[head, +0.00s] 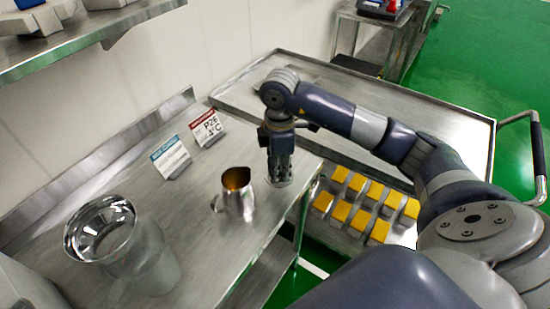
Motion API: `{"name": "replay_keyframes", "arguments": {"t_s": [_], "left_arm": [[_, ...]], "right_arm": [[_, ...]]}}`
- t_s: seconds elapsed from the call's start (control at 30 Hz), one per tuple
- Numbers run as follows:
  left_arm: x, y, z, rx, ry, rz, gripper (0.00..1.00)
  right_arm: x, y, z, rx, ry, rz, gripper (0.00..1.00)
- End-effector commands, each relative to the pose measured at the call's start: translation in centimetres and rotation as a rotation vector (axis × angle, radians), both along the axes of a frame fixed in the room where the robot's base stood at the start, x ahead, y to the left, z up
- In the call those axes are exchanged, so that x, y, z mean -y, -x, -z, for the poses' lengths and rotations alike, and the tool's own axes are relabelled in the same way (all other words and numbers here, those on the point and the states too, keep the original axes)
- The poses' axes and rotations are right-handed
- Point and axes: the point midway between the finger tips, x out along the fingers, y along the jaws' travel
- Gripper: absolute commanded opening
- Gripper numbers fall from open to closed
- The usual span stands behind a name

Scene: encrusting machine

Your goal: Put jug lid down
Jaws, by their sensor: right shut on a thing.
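The metal jug (235,202) stands upright and open on the steel table, with something amber inside and its handle to the left. My right gripper (280,170) points down just right of the jug, near the table's right edge. It is shut on the jug lid (279,182), a small metallic piece mostly hidden by the fingers. The lid is at or very close to the tabletop; I cannot tell whether it touches. My left gripper is not in view.
A large clear vessel with a shiny metal funnel top (100,232) stands at the left of the table (205,245). Two label cards, one blue (170,157) and one red (207,128), stand at the back.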

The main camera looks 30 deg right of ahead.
Motion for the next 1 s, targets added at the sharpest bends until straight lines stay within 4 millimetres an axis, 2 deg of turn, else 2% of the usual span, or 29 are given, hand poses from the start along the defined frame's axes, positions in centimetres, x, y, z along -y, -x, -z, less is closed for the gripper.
{"name": "replay_keyframes", "arguments": {"t_s": [0.1,0.23,0.4,0.53,0.7,0.8,1.0], "left_arm": [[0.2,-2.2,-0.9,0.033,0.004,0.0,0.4],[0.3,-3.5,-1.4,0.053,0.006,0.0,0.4],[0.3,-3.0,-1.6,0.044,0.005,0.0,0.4],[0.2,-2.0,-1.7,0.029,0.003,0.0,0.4],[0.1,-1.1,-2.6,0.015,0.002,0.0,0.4],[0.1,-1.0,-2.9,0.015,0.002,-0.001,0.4],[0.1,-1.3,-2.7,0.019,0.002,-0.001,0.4]], "right_arm": [[0.8,-2.1,-0.1,-0.001,-0.001,0.003,0.02],[1.7,-3.9,0.2,0.0,-0.001,0.002,0.02],[2.3,-5.2,0.5,0.0,0.0,0.001,0.02],[2.4,-5.4,0.8,-0.001,0.001,-0.001,0.02],[2.3,-5.3,2.9,-0.005,0.0,0.0,0.02],[2.3,-5.3,4.0,-0.002,0.0,-0.001,0.02],[2.4,-5.4,4.1,0.0,0.0,-0.001,0.02]]}}
